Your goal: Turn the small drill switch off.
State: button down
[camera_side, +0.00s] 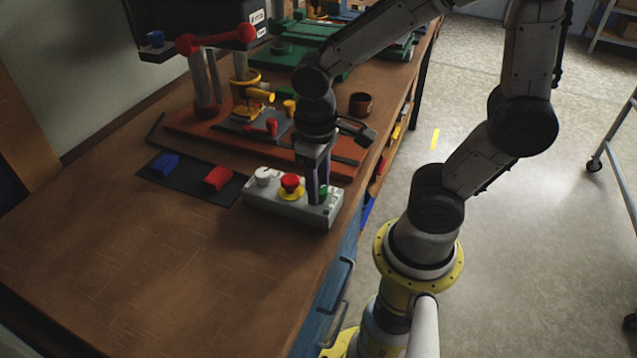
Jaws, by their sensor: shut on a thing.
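A grey control box (283,207) lies near the right edge of the workbench. It bears a white knob (263,176), a red mushroom button (291,183) on a yellow collar, and a small green switch (323,191) at its right end. My gripper (317,197) points straight down at the right end of the box. Its fingers are closed around the green switch, just right of the red button. The fingers hide much of the switch, so I cannot tell which way it is set. A small red and yellow drill press (207,108) stands behind the box.
A dark mat (190,187) with a blue block (164,165) and a red block (217,178) lies left of the box. A brown cup (360,103) stands behind my gripper. The bench front (140,270) is clear. Green machinery (300,45) stands at the back.

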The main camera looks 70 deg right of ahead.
jog(key=shift+m, duration=0.5)
jog(key=shift+c, duration=2.2)
grip_release()
notch_tip(320, 180, up, 14)
jog(key=shift+a, duration=0.35)
jog(key=s+f+t, duration=0.1)
jog(key=t, duration=0.1)
jog(key=s+d+f+n+t, duration=0.1)
jog(key=s, duration=0.1)
jog(key=s+f+t, duration=0.1)
jog(key=t, duration=0.1)
jog(key=shift+s+d+f+n+t+y, duration=0.1)
jog(key=shift+s+d+n+t+y, duration=0.1)
jog(key=shift+n+t+y, duration=0.15)
